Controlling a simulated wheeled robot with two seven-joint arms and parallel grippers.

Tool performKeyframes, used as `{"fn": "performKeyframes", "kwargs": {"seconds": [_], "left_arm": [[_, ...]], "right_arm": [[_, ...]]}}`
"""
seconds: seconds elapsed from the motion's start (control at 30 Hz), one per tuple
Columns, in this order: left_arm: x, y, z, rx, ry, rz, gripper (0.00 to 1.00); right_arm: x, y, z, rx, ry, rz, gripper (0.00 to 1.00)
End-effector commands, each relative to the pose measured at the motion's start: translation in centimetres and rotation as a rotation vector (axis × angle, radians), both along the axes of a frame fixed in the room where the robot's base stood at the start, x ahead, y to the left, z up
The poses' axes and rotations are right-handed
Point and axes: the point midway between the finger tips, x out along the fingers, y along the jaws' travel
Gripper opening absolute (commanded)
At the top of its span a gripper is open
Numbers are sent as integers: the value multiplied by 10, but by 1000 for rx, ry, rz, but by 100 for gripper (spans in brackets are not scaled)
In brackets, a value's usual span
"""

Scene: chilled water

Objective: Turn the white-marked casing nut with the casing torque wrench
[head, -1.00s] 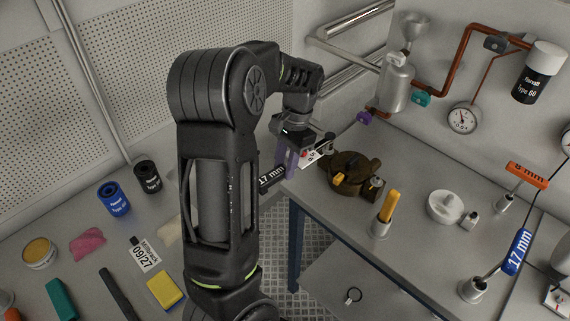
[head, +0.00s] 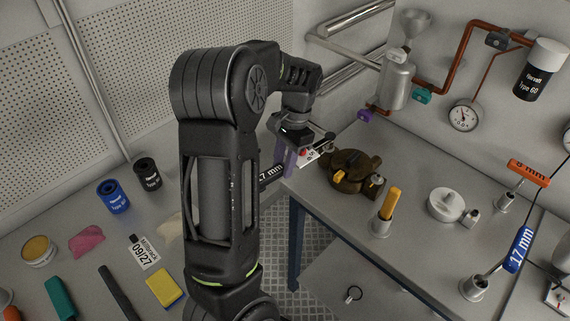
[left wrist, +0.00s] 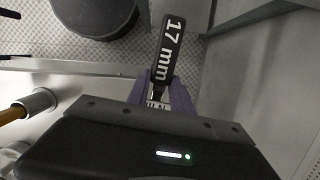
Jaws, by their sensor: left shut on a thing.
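My left gripper (head: 290,160), with purple fingers, is shut on a black-handled wrench (head: 271,173) labelled 17 mm. The label also shows in the left wrist view (left wrist: 168,48), where the handle sticks out between the fingers (left wrist: 164,92). The gripper is just left of the dark bronze casing (head: 350,180), near the left edge of the bench. The wrench's head end is hidden by the gripper, so I cannot tell whether it sits on a nut. I cannot make out the white-marked nut. My right gripper is not in view.
A yellow-handled tool (head: 389,204) stands in a holder on the bench (head: 420,170). An orange-tagged tool (head: 528,173) and a blue 17 mm tool (head: 520,249) are at the right. A white round part (head: 445,204) lies between. A side table (head: 90,280) holds several small items.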

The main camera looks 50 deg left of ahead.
Motion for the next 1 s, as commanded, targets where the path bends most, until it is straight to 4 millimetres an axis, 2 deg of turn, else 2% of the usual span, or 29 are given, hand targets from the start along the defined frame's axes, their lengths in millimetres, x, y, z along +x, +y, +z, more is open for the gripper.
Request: {"fn": "performKeyframes", "kwargs": {"seconds": [0.3, 1.0], "left_arm": [[2, 11, 1, 0, -1, -71, 0], [4, 20, 1, 1, -3, -123, 0]], "right_arm": [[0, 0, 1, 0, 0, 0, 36], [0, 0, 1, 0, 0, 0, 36]]}}
